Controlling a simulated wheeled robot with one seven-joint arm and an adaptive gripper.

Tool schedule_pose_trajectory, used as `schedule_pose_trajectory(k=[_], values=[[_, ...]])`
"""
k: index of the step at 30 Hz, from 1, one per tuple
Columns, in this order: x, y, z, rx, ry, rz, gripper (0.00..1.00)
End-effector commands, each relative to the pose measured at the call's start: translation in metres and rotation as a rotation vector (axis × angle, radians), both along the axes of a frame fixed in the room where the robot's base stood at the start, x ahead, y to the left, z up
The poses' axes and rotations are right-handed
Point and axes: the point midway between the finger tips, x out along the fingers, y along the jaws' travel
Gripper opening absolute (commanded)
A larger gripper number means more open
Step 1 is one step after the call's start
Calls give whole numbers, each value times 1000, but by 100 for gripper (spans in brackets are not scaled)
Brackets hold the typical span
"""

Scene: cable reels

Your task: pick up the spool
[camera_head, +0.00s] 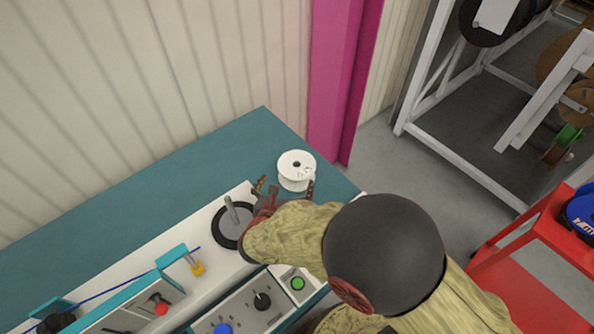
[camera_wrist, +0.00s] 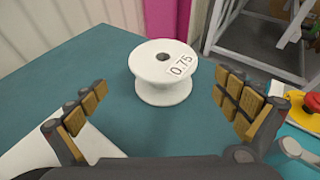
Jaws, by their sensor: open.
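The white spool (camera_head: 296,171) stands upright on the teal tabletop near its right corner. It has a dark centre hole, and in the wrist view the spool (camera_wrist: 162,78) shows a "0.75" label on its top flange. My gripper (camera_head: 286,188) is open beside the spool, on its near side. In the wrist view the padded fingers of my gripper (camera_wrist: 158,105) are spread to the left and right, with the spool ahead between them and apart from both pads. Part of my gripper is hidden behind my arm in the head view.
The teal table (camera_head: 150,198) is bare left of the spool. A machine with a spindle (camera_head: 232,212), knobs and buttons lies along the near side. A corrugated wall and magenta post (camera_head: 335,75) stand behind. A red cart (camera_head: 525,255) and white reel rack (camera_head: 425,90) are right.

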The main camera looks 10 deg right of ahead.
Motion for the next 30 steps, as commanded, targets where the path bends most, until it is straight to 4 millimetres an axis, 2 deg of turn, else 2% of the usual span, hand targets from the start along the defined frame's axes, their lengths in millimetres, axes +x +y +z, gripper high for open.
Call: schedule_pose_trajectory(k=[12,20,30], values=[[50,-22,-26,8,-6,-16,100],[61,-26,-31,7,-7,-15,100],[97,-42,-52,7,-6,-12,100]])
